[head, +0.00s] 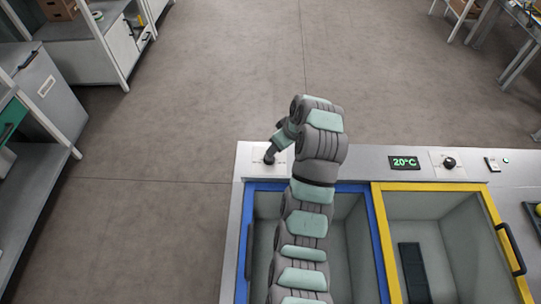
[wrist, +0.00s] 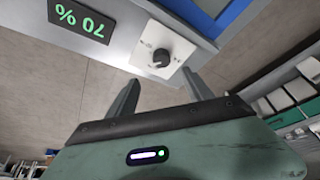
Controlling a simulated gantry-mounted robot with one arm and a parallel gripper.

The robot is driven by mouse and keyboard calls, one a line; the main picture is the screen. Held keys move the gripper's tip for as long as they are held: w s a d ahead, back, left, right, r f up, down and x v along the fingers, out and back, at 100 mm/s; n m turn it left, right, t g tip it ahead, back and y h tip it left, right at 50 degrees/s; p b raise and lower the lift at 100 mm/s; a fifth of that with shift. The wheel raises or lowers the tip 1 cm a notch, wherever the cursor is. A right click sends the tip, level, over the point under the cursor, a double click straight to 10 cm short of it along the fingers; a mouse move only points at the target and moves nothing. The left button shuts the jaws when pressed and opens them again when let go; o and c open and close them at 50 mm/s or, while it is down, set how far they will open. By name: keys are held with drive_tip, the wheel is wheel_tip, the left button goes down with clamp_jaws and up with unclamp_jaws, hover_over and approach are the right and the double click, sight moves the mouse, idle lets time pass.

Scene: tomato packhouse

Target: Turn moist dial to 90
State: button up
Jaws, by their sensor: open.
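The moist dial is a round black knob (wrist: 160,58) on a white plate (wrist: 163,47) in the wrist view. Beside it a dark display (wrist: 80,18) shows 70 % in green, upside down in this view. My gripper (wrist: 161,79) is open, with one finger to each side of the knob and the knob just beyond the fingertips. I cannot tell whether a finger touches it. In the head view my gripper (head: 269,157) is over the left end of the grey panel, and it largely hides the dial and its display.
The panel (head: 375,162) also carries a 20°C display (head: 404,163), a second black dial (head: 449,162) and a small switch (head: 492,164). A blue-rimmed bin (head: 377,245) and a yellow-rimmed bin (head: 425,187) are set in front. The floor behind is clear.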

drive_tip(key=b+x, duration=0.1)
drive_tip(key=x, duration=0.2)
drive_tip(key=b+x, duration=0.1)
drive_tip(key=x, duration=0.3)
drive_tip(key=b+x, duration=0.1)
drive_tip(key=x, duration=0.2)
drive_tip(key=shift+a+f+b, duration=0.3)
drive_tip(key=shift+a+b, duration=0.05)
drive_tip(key=shift+b, duration=0.05)
clamp_jaws()
